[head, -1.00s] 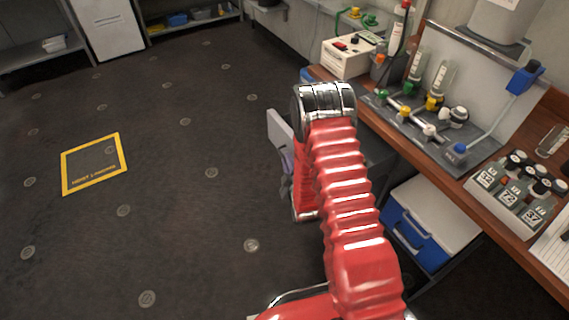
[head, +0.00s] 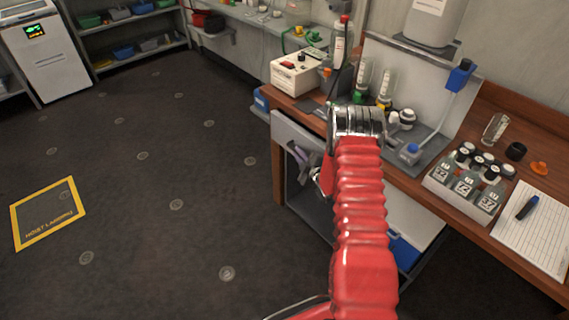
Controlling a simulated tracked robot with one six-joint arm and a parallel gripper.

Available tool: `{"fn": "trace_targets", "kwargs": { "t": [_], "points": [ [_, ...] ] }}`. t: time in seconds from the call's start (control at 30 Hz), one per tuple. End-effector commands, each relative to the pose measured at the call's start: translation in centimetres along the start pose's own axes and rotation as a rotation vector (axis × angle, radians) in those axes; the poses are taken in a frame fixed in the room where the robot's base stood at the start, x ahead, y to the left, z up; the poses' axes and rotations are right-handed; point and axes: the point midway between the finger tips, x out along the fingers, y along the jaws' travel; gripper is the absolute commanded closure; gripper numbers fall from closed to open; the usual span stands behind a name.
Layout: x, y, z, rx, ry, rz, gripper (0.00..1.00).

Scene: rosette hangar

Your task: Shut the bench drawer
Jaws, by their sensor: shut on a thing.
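The bench drawer (head: 292,132) shows its pale grey front under the left end of the wooden bench top. The front sits close to the bench edge; a remaining gap cannot be made out. My gripper (head: 302,160) is at the lower part of this front, mostly hidden behind my red ribbed arm. Pale lavender and metal parts show there. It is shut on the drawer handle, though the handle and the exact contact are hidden.
The bench top (head: 436,215) carries a white box (head: 296,74), bottles, a rack of labelled jars (head: 466,186) and a notepad (head: 530,235). The dark floor at left is clear around a yellow-framed square (head: 48,213).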

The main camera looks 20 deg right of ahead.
Motion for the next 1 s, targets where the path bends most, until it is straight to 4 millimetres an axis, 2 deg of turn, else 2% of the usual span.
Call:
{"fn": "trace_targets", "kwargs": {
  "t": [0.03,0.1,0.33,0.83,0.87,1.0],
  "points": [
    [0.3,0.5,1.2,0.002,-0.006,-0.001,1.0],
    [0.7,1.2,2.3,0.002,-0.006,-0.002,1.0],
    [1.8,2.9,4.7,0.002,-0.004,-0.004,1.0],
    [2.1,3.5,5.4,0.002,-0.007,-0.003,1.0],
    [2.1,3.5,5.4,0.002,-0.007,-0.003,0.89],
    [2.1,3.6,5.3,0.002,-0.005,-0.001,0.83]
  ]
}}
